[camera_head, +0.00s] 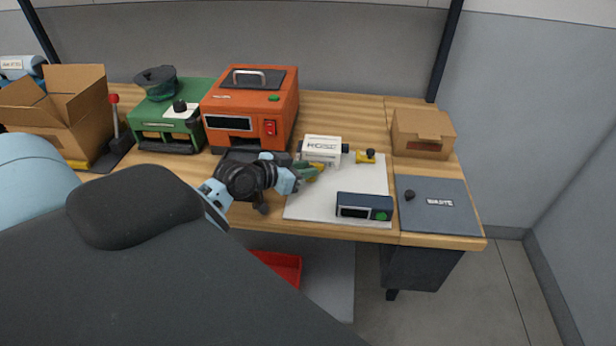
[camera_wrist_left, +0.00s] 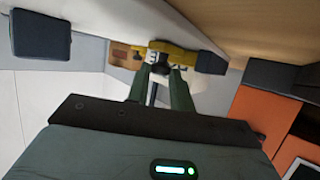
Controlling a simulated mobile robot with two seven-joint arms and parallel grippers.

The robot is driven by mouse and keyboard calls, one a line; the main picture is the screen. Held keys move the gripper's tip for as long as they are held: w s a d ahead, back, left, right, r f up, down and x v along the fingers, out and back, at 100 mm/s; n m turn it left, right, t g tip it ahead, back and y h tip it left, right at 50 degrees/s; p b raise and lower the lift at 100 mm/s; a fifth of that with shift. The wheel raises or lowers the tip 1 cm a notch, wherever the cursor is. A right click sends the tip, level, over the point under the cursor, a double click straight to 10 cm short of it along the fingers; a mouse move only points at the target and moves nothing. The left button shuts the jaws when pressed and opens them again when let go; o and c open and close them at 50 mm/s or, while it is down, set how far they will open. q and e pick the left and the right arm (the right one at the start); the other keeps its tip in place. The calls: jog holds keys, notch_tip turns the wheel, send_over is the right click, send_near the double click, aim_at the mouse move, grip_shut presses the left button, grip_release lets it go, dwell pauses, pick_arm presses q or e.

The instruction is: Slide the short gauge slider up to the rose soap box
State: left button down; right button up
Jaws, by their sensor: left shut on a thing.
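My left gripper (camera_head: 303,173) is over the white board (camera_head: 340,208). It is shut on a small dark knob on a yellow piece (camera_head: 316,172), which looks like the gauge slider. In the left wrist view the green fingers (camera_wrist_left: 163,78) close around the dark knob, with the yellow piece (camera_wrist_left: 178,54) behind it. A second yellow piece with a dark knob (camera_head: 366,156) sits at the board's back edge, right of a white unit (camera_head: 322,148). I cannot make out a rose soap box. My right gripper is not in view.
A navy box with a green button (camera_head: 364,206) stands at the board's front right. An orange machine (camera_head: 250,110) and green machine (camera_head: 172,125) stand to the left. A cardboard box (camera_head: 422,133) and a grey "WASTE" panel (camera_head: 437,205) are at the right.

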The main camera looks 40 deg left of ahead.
pick_arm(q)
jog(key=shift+f, duration=0.1)
jog(key=c, duration=1.3)
grip_release()
jog(key=shift+w+a, duration=0.1)
jog(key=shift+o, duration=0.2)
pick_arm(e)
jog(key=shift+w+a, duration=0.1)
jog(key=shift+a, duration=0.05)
pick_arm(q)
jog(key=shift+s+a+r, duration=0.1)
jog(key=shift+s+r, duration=0.2)
jog(key=shift+s, duration=0.25)
jog(key=v, duration=0.4)
jog(key=shift+s+r, duration=0.1)
jog(key=shift+s, duration=0.25)
jog(key=shift+v, duration=0.95)
